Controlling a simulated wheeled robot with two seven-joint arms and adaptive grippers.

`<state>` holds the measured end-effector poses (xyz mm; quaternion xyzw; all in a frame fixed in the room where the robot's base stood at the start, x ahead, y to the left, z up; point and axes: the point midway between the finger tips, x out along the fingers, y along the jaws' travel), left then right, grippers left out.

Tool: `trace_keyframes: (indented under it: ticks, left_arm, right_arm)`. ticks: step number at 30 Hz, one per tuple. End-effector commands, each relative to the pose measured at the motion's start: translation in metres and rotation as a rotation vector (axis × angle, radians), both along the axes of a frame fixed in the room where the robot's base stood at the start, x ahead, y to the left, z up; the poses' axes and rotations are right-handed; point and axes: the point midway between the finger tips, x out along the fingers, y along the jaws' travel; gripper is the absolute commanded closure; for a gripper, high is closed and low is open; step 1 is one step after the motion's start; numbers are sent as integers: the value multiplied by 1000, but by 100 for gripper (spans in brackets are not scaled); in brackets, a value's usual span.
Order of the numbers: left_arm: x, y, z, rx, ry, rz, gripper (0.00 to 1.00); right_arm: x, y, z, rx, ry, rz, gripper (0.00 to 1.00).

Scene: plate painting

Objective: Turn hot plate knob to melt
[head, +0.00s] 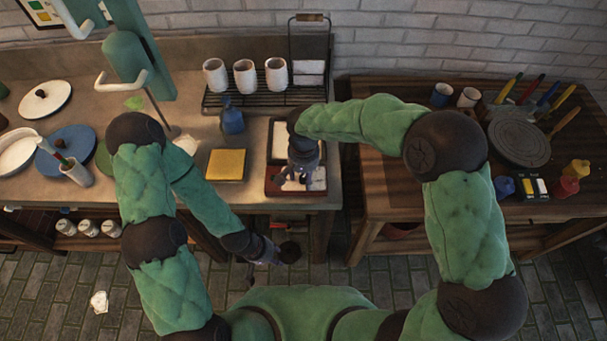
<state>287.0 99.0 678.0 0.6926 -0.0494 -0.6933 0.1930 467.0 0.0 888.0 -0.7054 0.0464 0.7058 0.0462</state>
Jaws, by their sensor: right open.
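I cannot make out a hot plate knob. A round dark grey plate-like disc (519,142) lies on the right-hand wooden table; I cannot tell whether it is the hot plate. My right gripper (301,180) is open, pointing down over a reddish-brown tray (274,187) with a pale inside at the counter's front right corner. It hides part of this tray, and contact is unclear. My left gripper (268,252) hangs low in front of the counter, away from the trays; its fingers are too small and dark to read.
A second dark tray (279,143) lies behind the first. A yellow sponge (227,165), a blue bottle (232,120) and a rack (214,99) with white cups stand nearby. Plates (70,145) lie at left. A gap separates the counter from the wooden table (400,200).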

Motion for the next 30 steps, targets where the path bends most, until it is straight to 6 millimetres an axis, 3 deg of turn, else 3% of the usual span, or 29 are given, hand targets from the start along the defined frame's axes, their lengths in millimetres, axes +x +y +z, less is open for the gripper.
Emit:
trace_keyframes:
  ticks: [5,15,21,30]
  left_arm:
    - [0,0,0,0,0,0,60]
    - [0,0,0,0,0,0,60]
    - [0,0,0,0,0,0,60]
    - [0,0,0,0,0,0,60]
  right_arm:
    - [1,1,14,2,-3,0,49]
    - [1,1,78,2,-5,0,49]
    - [1,1,107,2,-3,1,49]
    - [0,0,120,0,0,1,49]
